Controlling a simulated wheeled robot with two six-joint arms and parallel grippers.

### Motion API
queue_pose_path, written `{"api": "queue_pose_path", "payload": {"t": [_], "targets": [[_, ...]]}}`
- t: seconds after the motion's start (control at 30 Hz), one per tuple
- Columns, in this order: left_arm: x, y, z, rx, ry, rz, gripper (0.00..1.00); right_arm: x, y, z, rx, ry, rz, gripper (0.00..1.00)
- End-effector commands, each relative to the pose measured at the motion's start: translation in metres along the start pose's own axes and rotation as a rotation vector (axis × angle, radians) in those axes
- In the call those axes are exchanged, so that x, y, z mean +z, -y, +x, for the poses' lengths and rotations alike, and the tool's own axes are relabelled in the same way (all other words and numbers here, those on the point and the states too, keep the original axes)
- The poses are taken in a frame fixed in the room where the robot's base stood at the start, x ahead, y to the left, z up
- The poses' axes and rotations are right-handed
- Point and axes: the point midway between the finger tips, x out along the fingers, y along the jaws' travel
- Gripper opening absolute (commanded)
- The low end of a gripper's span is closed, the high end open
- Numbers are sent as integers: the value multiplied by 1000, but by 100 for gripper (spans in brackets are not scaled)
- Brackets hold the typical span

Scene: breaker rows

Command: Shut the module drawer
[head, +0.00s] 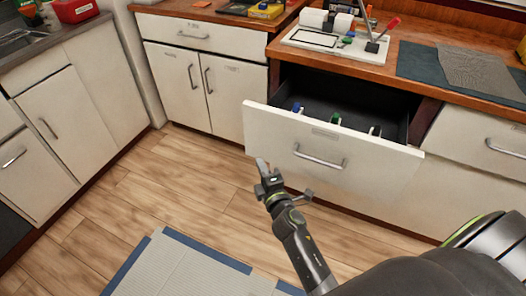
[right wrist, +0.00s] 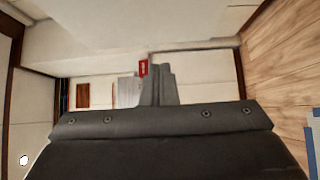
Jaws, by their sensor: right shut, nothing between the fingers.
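The module drawer (head: 330,158) stands pulled out under the wooden counter. Its white front has a metal bar handle (head: 320,158) and a small label. Inside the dark drawer are several small modules, among them a blue-topped one (head: 296,107) and a green-topped one (head: 335,118). My right gripper (head: 262,165) is shut and empty, low near the left part of the drawer front and left of the handle. I cannot tell if it touches the front. Its shut fingers (right wrist: 158,85) also show in the right wrist view, below a pale panel. My left gripper is out of view.
A white board with tools (head: 335,42) and a dark mat (head: 430,68) lie on the counter above the drawer. Closed cabinets (head: 205,88) stand to the left. The wood floor (head: 190,190) in front is clear, with a grey mat (head: 185,270) nearer me.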

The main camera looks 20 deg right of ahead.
Motion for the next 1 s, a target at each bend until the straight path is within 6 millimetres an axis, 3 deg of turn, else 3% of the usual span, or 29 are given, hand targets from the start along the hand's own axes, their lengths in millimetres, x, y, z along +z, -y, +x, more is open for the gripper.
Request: {"api": "queue_pose_path", "payload": {"t": [0.2,0.4,1.0], "targets": [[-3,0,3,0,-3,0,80,5,0,38,1,0,-5,0],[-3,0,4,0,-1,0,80,23,1,54,0,1,-2,0],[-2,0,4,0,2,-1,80,30,1,60,-1,1,1,0]]}}
